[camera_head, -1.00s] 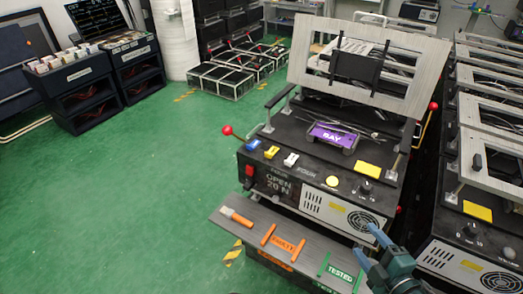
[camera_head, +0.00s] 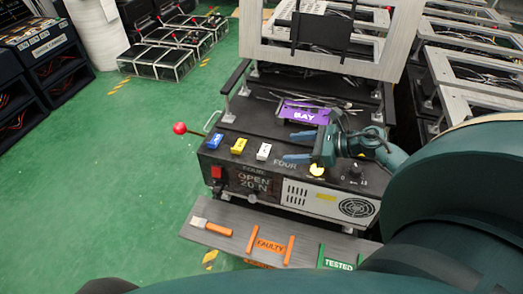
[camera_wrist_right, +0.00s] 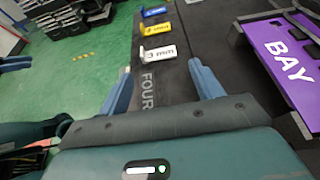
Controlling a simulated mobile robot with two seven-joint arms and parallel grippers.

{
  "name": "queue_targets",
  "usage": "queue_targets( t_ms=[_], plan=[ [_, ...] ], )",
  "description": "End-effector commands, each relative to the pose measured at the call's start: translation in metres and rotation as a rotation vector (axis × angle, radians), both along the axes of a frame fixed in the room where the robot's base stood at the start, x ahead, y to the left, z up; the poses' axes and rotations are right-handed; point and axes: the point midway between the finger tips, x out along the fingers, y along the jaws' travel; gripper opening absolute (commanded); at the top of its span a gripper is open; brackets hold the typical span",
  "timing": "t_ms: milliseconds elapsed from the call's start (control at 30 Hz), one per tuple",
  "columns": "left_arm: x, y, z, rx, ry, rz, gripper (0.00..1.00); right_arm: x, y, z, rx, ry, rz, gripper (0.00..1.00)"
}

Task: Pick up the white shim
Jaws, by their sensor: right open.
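The white shim (camera_head: 264,151) stands on the black top of the fixture, at the right end of a row with a yellow shim (camera_head: 239,146) and a blue shim (camera_head: 215,141). In the right wrist view the white shim (camera_wrist_right: 159,53) carries a "3 mm" mark and lies ahead of the fingertips, between their lines. My right gripper (camera_head: 286,147) is open and empty, just right of the white shim in the head view, apart from it. It also shows in the right wrist view (camera_wrist_right: 161,80).
A purple BAY block (camera_head: 304,112) sits behind the gripper on the fixture. A red-knobbed lever (camera_head: 180,128) sticks out left. A raised frame (camera_head: 330,40) stands at the back. A grey shelf (camera_head: 280,235) with FAULTY and TESTED zones is in front.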

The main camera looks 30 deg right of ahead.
Motion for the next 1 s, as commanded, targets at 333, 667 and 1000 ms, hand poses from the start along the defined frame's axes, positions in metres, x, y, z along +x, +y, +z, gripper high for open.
queue_targets(
  t_ms=[333,667,1000],
  plan=[
    [0.000,0.004,0.005,0.018,0.002,-0.001,0.30,0.023,0.022,-0.008,0.005,-0.001,-0.002,0.65],
    [0.001,0.006,0.006,0.042,0.004,-0.005,0.30,0.049,0.047,-0.023,0.004,0.002,-0.003,0.65],
    [0.000,0.005,0.004,0.042,0.007,-0.006,0.30,0.049,0.047,-0.024,0.003,0.002,-0.002,0.56]
  ],
)
